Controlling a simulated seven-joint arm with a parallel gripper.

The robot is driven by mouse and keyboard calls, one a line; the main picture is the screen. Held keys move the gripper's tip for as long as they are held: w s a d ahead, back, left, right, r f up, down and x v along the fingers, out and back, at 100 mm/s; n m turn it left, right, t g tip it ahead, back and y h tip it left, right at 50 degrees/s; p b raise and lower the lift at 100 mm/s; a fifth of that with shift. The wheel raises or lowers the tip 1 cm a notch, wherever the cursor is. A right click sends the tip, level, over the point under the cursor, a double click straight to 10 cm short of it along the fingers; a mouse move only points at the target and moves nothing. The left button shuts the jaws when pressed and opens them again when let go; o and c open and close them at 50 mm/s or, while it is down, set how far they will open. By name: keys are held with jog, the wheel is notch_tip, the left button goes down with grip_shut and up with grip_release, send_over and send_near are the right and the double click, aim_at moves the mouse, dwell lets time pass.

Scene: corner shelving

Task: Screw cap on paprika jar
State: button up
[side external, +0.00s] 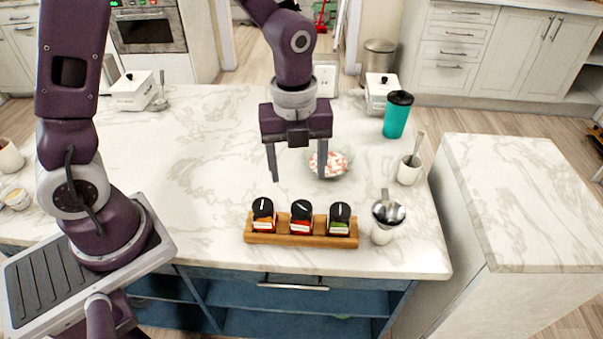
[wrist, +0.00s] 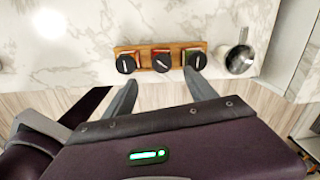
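Three spice jars with black caps stand in a wooden rack on the counter: a left jar with orange contents (side external: 264,222), a middle jar with red contents (side external: 301,224) and a right jar with green contents (side external: 340,226). I cannot read the labels, so I cannot tell for sure which is paprika. Each black cap bears a white line; the middle cap (wrist: 161,62) also shows in the wrist view. My gripper (side external: 299,178) is open and empty, above and apart from the jars, its fingers spread. In the wrist view the fingertips (wrist: 162,77) appear either side of the middle jar.
The wooden rack (side external: 285,240) stands near the counter's front edge. A metal-topped cup (side external: 383,234) stands right of it. Behind are a glass bowl (side external: 341,165), a white utensil cup (side external: 409,172) and a teal tumbler (side external: 395,122). The counter (side external: 190,165) left of the rack is clear.

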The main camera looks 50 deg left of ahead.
aim_at(302, 207)
jog(key=f, duration=0.1)
jog(key=m, duration=0.1)
jog(key=f+m, duration=0.1)
jog(key=shift+w+d+f, duration=0.25)
jog(key=shift+d+f, duration=0.05)
jog(key=shift+f, duration=0.05)
notch_tip(302, 207, down, 7)
jog(key=shift+f, duration=0.2)
